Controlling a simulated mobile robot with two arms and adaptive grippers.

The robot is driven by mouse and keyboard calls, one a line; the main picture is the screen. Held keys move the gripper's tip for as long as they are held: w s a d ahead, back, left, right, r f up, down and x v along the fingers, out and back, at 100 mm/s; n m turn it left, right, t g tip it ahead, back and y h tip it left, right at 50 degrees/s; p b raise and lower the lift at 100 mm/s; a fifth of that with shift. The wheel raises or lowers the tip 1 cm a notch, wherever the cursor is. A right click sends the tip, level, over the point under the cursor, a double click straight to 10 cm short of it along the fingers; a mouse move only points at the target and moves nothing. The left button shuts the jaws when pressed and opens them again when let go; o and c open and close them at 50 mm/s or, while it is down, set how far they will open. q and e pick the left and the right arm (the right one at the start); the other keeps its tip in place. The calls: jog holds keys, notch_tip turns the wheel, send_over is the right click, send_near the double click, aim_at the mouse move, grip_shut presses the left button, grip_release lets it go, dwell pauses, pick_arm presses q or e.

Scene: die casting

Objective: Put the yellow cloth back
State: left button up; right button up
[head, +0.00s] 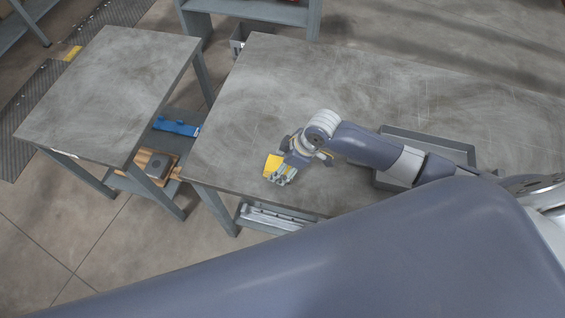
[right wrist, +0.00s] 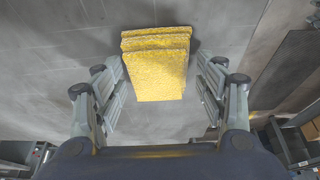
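The yellow cloth (head: 272,163) is a folded, layered stack lying at the near left part of the large grey table (head: 330,80). In the right wrist view the cloth (right wrist: 158,75) lies ahead of and between the fingers of my right gripper (right wrist: 160,90). The fingers are spread, with a gap on each side of the cloth. In the head view my right gripper (head: 283,172) is over the table beside the cloth and partly hides it. My left gripper is not in view.
A grey tray (head: 440,138) lies on the large table, partly behind my right arm. A smaller bare table (head: 110,90) stands at the left, across a gap. Its lower shelf holds a blue item (head: 176,127) and a wooden piece (head: 157,165). The back of the large table is clear.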

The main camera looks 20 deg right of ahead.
dwell(0.3)
jog(key=b+v, duration=0.1)
jog(key=v, duration=1.1)
jog(key=shift+r, duration=0.2)
jog(key=shift+f, duration=0.1)
